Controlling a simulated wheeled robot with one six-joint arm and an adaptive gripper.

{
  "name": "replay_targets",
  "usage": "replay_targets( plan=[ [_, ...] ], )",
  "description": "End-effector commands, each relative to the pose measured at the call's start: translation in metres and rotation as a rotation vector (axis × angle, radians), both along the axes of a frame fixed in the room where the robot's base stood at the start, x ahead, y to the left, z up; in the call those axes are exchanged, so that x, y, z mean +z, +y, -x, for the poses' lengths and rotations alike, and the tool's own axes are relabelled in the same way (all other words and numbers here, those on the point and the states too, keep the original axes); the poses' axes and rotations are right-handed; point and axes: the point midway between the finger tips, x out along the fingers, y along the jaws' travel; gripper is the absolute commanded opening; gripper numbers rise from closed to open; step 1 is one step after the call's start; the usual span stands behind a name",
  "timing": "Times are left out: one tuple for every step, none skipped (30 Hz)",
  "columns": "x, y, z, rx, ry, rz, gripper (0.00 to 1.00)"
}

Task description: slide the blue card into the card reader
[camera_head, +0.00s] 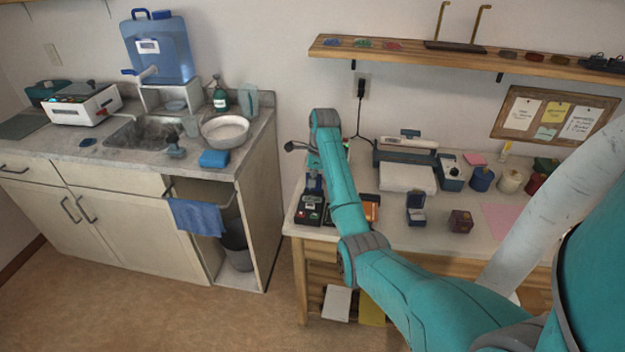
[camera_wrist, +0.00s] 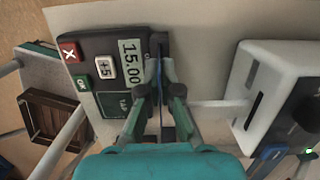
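The card reader (camera_wrist: 103,68) is a dark box with a display reading 15.00, red, white and green buttons and a green pad. Its slot side (camera_wrist: 160,45) faces right in the wrist view. The blue card (camera_wrist: 159,70) shows edge-on as a thin blue strip between my gripper's fingertips (camera_wrist: 160,90), lined up along that slot side. My gripper looks shut on it. How deep the card sits in the slot cannot be told. In the head view the reader (camera_head: 309,210) stands at the desk's left end, partly hidden by my arm.
A white device (camera_wrist: 268,95) with a dark slot stands right of the reader in the wrist view. A wooden crate (camera_wrist: 50,115) lies to the left. In the head view an orange-and-black item (camera_head: 370,208) and a small open blue box (camera_head: 416,208) are on the desk (camera_head: 385,235).

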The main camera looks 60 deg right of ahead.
Motion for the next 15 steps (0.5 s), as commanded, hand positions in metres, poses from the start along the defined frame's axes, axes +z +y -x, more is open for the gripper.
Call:
replay_targets(
  plan=[
    [-0.0011,0.0001,0.0001,0.0,0.0,0.0,0.0],
    [-0.0016,0.0001,0.0001,0.0,0.0,0.0,0.0],
    [-0.0022,0.0,0.0001,0.0,0.0,0.0,0.0],
    [-0.0027,0.0,0.0001,0.0,0.0,0.0,0.0],
    [-0.0033,0.0,0.0,0.0,0.0,0.0,0.0],
    [-0.0039,0.0,0.0,0.0,0.0,0.0,0.0],
    [-0.0045,0.0,0.0,0.0,0.0,0.0,0.0],
    [-0.0049,0.0,0.0,0.0,0.0,0.0,0.0],
    [-0.0057,0.0,0.0,0.0,0.0,0.0,0.0],
    [-0.0062,0.0,0.0,0.0,0.0,0.0,0.0],
    [-0.0067,0.0,0.0,0.0,0.0,0.001,0.0],
    [-0.0074,0.0,0.0,0.0,0.0,0.0,0.0],
    [-0.0079,0.0,0.0,0.0,0.0,0.0,0.0],
    [-0.0084,0.0,0.0,0.0,0.0,0.0,0.0],
    [-0.0091,0.0,0.0,0.0,0.0,0.0,0.0]
  ],
)
